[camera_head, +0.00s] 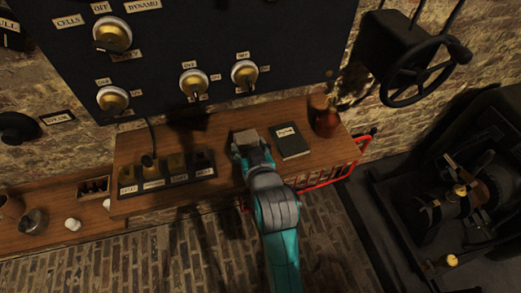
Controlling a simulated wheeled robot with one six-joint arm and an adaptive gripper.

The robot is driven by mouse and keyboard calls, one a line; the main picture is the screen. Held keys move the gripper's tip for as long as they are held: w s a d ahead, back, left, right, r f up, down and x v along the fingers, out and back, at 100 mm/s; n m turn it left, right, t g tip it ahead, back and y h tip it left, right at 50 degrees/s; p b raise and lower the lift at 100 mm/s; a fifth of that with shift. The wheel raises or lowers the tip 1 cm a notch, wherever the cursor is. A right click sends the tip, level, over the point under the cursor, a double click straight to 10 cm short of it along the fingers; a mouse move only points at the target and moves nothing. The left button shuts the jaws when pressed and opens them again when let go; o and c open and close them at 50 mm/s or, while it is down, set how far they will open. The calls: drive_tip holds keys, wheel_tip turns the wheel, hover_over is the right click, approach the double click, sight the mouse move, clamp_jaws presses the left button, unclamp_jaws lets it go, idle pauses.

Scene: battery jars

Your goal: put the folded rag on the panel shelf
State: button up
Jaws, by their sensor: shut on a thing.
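The folded rag (246,136) looks like a small grey-brown block at the tips of my gripper (249,145). My gripper is shut on it, and the fingers hide part of it. The panel shelf (222,142) is a wooden board under the black panel. My arm reaches over its front edge, and the rag appears over the shelf's middle. I cannot tell whether the rag touches the board.
On the shelf, a dark notebook (289,141) lies just right of my gripper and a brown jug (325,117) stands at the right end. A handwheel (417,75) is at the upper right.

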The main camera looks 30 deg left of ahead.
drive_tip(key=shift+f, duration=3.4)
drive_tip(key=o, duration=1)
drive_tip(key=shift+f, duration=0.1)
drive_tip(key=shift+o, duration=0.2)
drive_tip(key=v, duration=1.2)
